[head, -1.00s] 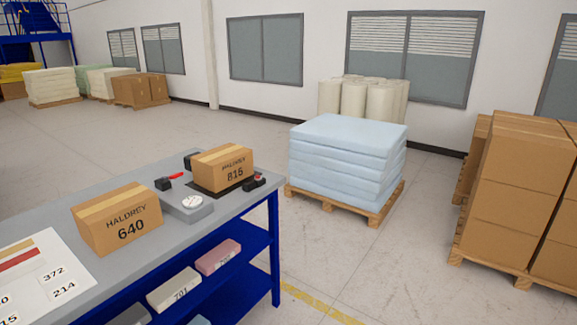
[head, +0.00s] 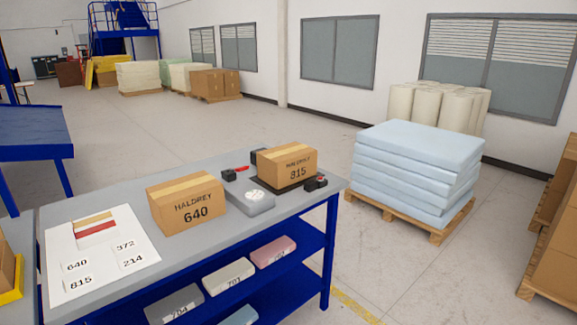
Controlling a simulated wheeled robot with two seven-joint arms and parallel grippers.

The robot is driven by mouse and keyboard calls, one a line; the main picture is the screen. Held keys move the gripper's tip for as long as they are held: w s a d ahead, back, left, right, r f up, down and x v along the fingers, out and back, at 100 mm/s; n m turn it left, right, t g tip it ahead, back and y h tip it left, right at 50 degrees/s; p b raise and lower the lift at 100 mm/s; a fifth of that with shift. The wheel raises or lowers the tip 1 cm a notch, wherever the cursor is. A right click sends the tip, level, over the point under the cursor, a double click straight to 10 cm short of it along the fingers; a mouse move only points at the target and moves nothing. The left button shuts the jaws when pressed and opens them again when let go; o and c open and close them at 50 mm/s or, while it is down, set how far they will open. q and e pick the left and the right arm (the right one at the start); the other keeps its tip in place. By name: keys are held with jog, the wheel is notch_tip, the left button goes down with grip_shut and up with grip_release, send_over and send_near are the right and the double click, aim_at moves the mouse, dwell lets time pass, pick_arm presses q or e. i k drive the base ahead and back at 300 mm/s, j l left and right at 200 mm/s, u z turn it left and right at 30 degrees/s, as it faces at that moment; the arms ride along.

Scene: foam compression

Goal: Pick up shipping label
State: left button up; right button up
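Several white shipping labels lie on a white sheet (head: 70,239) at the left of the workbench. I can read label 640 (head: 77,265), label 372 (head: 125,245), label 815 (head: 80,283) and label 214 (head: 133,262). Red and tan strips lie on the sheet's upper part. A carton marked HALDREY 640 (head: 187,204) stands right of the sheet. A carton marked HALDREY 815 (head: 287,168) stands on a dark plate at the bench's right end. Neither of my grippers is in view.
The grey bench (head: 245,222) has a blue frame and a lower shelf with numbered foam blocks, including 701 (head: 229,277). A grey device with a dial (head: 252,197) sits between the cartons. Blue foam sheets (head: 417,165) stand on a pallet to the right. Open floor lies behind the bench.

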aim_at(82, 282)
jog(key=u, duration=1.35)
jog(key=i+l+u, duration=0.15)
jog(key=i+l, duration=0.15)
